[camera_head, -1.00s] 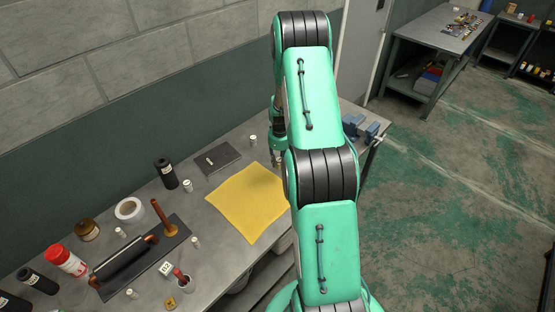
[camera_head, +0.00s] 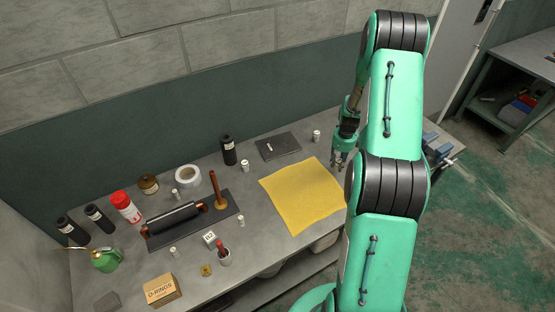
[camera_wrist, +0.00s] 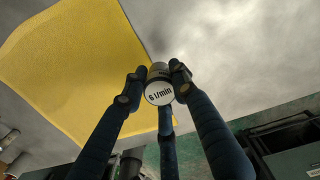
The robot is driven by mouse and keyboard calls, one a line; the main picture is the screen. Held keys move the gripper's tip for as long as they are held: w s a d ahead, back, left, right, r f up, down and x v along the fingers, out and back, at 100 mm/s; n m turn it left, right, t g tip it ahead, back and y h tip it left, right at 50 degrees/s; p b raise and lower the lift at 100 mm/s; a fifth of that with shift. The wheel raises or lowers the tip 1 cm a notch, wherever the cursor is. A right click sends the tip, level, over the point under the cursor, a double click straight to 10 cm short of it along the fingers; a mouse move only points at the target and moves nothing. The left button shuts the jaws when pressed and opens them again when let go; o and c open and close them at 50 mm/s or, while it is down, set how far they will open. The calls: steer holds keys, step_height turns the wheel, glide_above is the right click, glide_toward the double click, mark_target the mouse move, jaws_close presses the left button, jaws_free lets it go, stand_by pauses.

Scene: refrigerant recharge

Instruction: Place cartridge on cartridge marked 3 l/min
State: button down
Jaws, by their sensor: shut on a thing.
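My gripper (camera_wrist: 160,82) is shut on a small white-capped cartridge (camera_wrist: 159,93) whose round face reads "6 l/min". In the head view my gripper (camera_head: 339,160) hangs at the right edge of the yellow cloth, and the held cartridge is not clear there.
The yellow cloth (camera_head: 300,195) lies mid-bench. A dark plate (camera_head: 278,146), black bottle (camera_head: 228,150), tape roll (camera_head: 188,177), red-white can (camera_head: 126,207) and O-rings box (camera_head: 161,290) stand around. A blue vise (camera_head: 437,150) is at right.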

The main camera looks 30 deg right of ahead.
steer(key=w+a+r+n, duration=0.2)
steer(key=w+a, duration=0.1)
steer(key=a, duration=0.9)
steer(key=w+a+r+n+p, duration=0.1)
steer(key=w+a+r+n, duration=0.1)
steer(key=a, duration=1.1)
steer(key=w+a+r+n, duration=0.2)
steer(key=w+a+n, duration=0.1)
steer(key=a, duration=1)
steer(key=shift+w+n, duration=0.35)
steer(key=shift+n, duration=0.35)
steer(key=shift+w, duration=0.15)
steer(key=p, duration=0.2)
glide_above(245, 162)
steer(key=shift+f, duration=0.7)
steer(key=shift+f, duration=0.1)
steer(key=shift+f+p, duration=0.35)
steer(key=shift+f, duration=1.3)
